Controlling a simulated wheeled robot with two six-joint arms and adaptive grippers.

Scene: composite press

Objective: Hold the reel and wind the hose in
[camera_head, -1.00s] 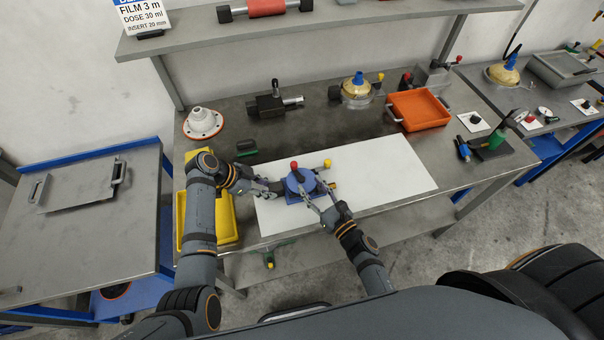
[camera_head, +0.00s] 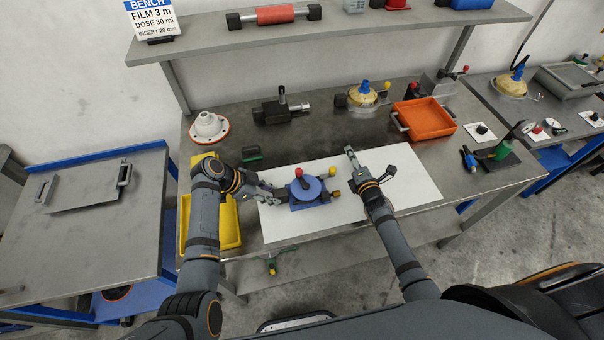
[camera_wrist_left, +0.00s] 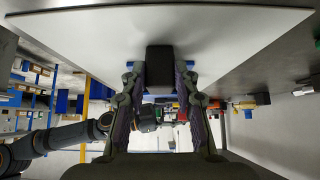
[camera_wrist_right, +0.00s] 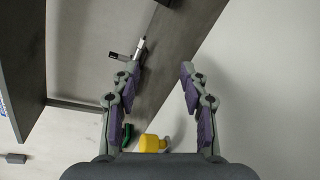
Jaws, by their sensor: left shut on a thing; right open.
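The blue reel (camera_head: 305,190) stands on the white mat (camera_head: 412,188), with a red knob (camera_head: 298,172) on a dark crank across its top. A yellow piece (camera_head: 332,171) and a brass-coloured fitting (camera_head: 337,194) show at its right side. I cannot make out the hose itself. My left gripper (camera_head: 279,193) is at the reel's left side. In the left wrist view it is shut on a dark block (camera_wrist_left: 160,60), which seems part of the reel. My right gripper (camera_head: 369,161) is open and empty, right of the reel and apart from it.
A yellow tray (camera_head: 229,226) lies under my left arm. An orange tray (camera_head: 424,119), a black clamp (camera_head: 281,112) and a white flanged cone (camera_head: 208,126) stand along the back. The mat's right part is mostly clear.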

